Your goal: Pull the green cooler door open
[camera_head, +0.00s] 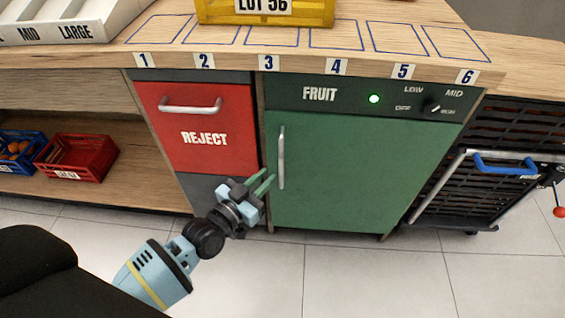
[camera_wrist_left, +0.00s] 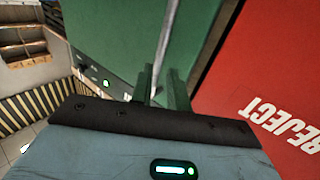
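The green cooler door (camera_head: 350,175) is shut under the counter, below a dark panel marked FRUIT. Its upright metal handle (camera_head: 281,157) is near the door's left edge. My left gripper (camera_head: 269,180) is just left of the handle's lower part, its green fingers pointing toward it. In the left wrist view, the fingers (camera_wrist_left: 162,88) are apart, and the handle bar (camera_wrist_left: 168,40) lines up with the gap between them. I cannot tell whether the bar is between the fingertips or just beyond them. My right gripper is not in view.
A red REJECT drawer (camera_head: 205,125) with a horizontal handle adjoins the door on the left. A dark mesh cart (camera_head: 480,180) with a blue-gripped handle stands at the right. The tiled floor (camera_head: 370,270) before the door looks clear. A yellow crate (camera_head: 265,12) sits on the counter.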

